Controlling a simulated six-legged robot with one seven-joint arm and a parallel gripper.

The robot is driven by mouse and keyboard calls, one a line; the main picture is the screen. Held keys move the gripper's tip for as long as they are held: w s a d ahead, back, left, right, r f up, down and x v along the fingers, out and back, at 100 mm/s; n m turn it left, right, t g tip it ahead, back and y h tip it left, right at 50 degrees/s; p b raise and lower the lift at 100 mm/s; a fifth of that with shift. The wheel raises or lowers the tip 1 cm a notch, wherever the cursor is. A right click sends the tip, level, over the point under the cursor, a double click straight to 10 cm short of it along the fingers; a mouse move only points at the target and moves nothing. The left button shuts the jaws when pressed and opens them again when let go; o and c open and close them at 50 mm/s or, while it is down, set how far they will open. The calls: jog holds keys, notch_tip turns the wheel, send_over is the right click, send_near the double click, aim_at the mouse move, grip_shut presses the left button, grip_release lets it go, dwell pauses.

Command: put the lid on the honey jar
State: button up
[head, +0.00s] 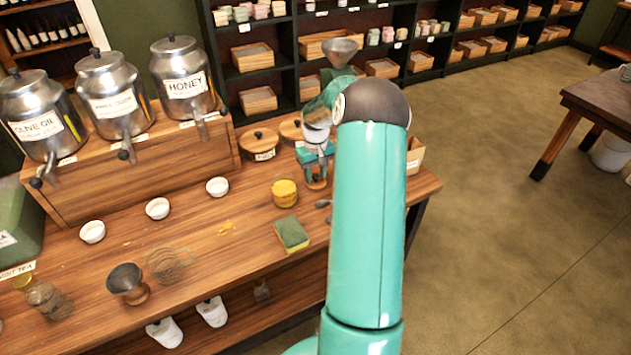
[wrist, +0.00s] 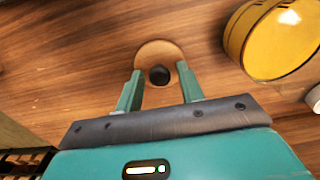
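A small round wooden lid with a black knob (wrist: 160,50) lies on the wooden counter in the wrist view. My gripper (wrist: 160,72) is open, with one finger on each side of the knob; I cannot tell whether they touch it. In the head view my gripper (head: 316,182) is low over the counter, right of the honey jar (head: 285,195), and the lid cannot be made out clearly there. The jar holds yellow honey and its top is open. It also shows at the upper right of the wrist view (wrist: 234,38), close beside the lid.
A green and yellow sponge (head: 291,235) lies in front of the jar. A row of white cups (head: 158,208) stands to the left, below steel dispensers, one labelled HONEY (head: 184,86). Round wooden lidded containers (head: 259,143) stand behind.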

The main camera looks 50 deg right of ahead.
jog(key=c, duration=0.6)
jog(key=shift+o, duration=0.2)
jog(key=shift+r, duration=0.1)
jog(key=shift+r, duration=2.15)
